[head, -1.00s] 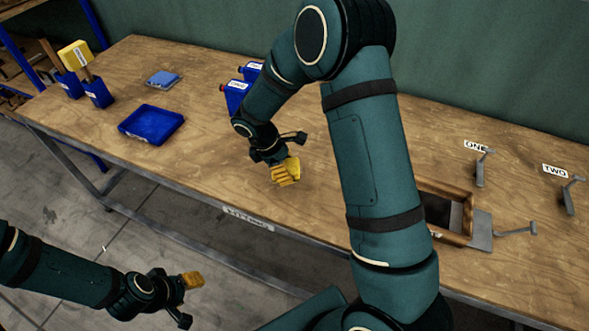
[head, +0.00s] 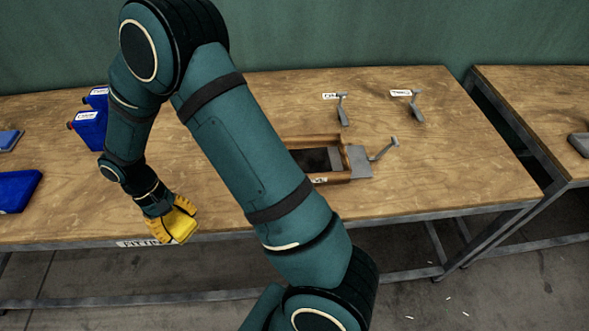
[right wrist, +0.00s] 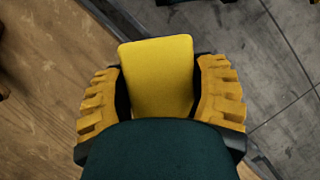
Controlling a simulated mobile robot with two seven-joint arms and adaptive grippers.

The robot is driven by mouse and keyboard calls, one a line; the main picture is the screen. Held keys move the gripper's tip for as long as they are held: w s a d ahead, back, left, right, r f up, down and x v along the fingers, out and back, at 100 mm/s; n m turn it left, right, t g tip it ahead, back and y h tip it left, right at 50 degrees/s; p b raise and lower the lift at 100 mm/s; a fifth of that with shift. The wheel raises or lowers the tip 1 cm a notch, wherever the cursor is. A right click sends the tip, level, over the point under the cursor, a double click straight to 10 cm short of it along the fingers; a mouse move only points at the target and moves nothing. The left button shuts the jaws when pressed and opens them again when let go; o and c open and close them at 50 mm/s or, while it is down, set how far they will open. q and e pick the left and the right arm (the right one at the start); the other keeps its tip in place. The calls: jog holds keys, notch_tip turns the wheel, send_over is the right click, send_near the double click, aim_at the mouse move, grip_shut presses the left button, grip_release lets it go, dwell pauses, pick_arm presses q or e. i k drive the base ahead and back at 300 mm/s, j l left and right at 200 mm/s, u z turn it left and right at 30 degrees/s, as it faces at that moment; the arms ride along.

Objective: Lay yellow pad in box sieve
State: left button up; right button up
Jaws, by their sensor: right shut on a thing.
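My right gripper (head: 174,219) is shut on the yellow pad (head: 183,232) near the table's front edge. In the right wrist view the pad (right wrist: 158,75) sits between the two ridged yellow fingers, and my own dark green link hides its lower part. A wooden-framed box (head: 300,139) with a dark inside stands on the table to the right of the gripper. It looks like the box sieve, and my right arm hides its left end. My left gripper is out of view.
A metal plate with a lever (head: 362,164) adjoins the box's right end. Two grey levers (head: 342,112) (head: 416,108) with labels stand behind. Blue containers (head: 88,130) and a blue tray (head: 18,192) are at the left. The table's right part is clear.

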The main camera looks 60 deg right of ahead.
aim_at(309, 166)
jog(key=k+z, duration=0.3)
jog(key=k+l+z, duration=0.1)
jog(key=z, duration=0.2)
jog(key=j+z, duration=0.2)
jog(key=z, duration=0.15)
jog(key=j+z, duration=0.2)
jog(key=z, duration=0.15)
jog(key=i+j, duration=0.45)
jog(key=i, duration=0.1)
